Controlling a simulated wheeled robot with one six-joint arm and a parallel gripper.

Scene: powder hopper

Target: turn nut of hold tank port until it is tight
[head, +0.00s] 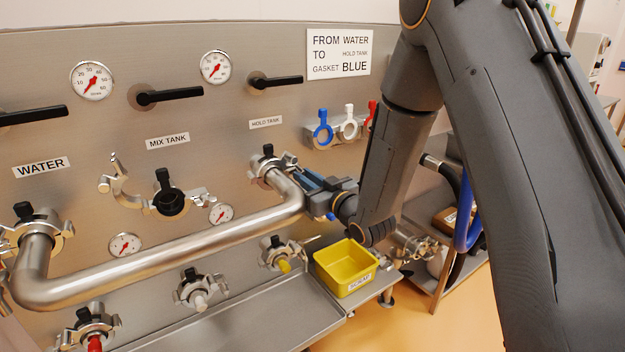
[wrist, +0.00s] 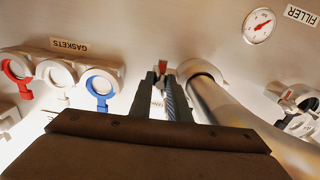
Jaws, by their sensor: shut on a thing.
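The hold tank port (head: 268,165) is at mid-picture in the head view, below its label, with a steel clamp closed around the pipe end. A bent steel pipe (head: 170,252) runs from it to the water port (head: 36,232); it also shows in the wrist view (wrist: 222,105). My gripper (head: 303,178) is at the right side of the hold tank clamp, just behind the pipe's elbow. In the wrist view its fingers (wrist: 166,95) are close together and point at the panel beside the pipe. They are shut on the clamp's nut, which they mostly hide.
The mix tank port (head: 168,200) has its clamp hanging open. Blue, white and red gaskets hang on a rack (head: 338,132) right of the port. A yellow scrap bin (head: 345,268) stands below my gripper. Black valve handles (head: 275,81) project above the ports.

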